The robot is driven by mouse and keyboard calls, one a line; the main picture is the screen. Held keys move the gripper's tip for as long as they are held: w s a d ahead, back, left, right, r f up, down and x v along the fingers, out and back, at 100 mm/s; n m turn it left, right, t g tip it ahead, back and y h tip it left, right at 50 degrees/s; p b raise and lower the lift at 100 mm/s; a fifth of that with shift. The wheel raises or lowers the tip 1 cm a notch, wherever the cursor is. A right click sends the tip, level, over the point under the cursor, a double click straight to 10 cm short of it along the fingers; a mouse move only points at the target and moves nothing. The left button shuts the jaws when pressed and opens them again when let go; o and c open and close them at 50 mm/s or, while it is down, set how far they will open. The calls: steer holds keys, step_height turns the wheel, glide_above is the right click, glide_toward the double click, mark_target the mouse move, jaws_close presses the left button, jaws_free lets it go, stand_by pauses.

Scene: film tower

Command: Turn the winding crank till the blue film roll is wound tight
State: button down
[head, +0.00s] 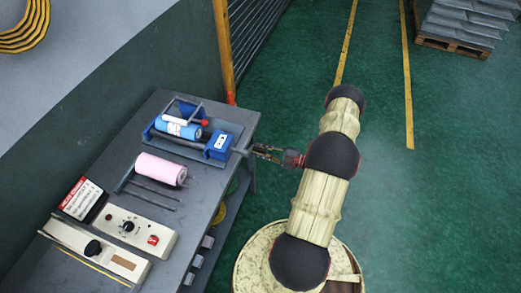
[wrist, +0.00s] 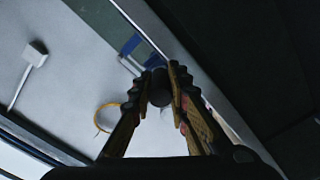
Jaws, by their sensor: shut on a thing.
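The blue film roll (head: 178,130) lies in a metal winding stand on the grey bench, with a white patch on its surface. A blue box (head: 220,145) with a white label stands at the right end of the stand. The winding crank (head: 242,151) sticks out from this box over the bench's right edge. My gripper (head: 262,152) reaches in from the right and is shut on the crank. In the wrist view the two fingers (wrist: 159,82) close around a dark round knob (wrist: 160,88). The rest of the crank is mostly hidden there.
A pink roll (head: 161,169) lies on rods in front of the stand. A control box (head: 130,230) with knobs and a red-and-black sign (head: 82,198) are at the bench's near left. An orange post (head: 223,45) stands behind. Green floor to the right is open.

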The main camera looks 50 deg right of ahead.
steer(key=shift+d, duration=0.1)
steer(key=c, duration=1.8)
jaws_free()
steer(key=shift+o, duration=0.6)
steer(key=shift+s, duration=0.1)
steer(key=v, duration=1.1)
steer(key=shift+s, duration=0.45)
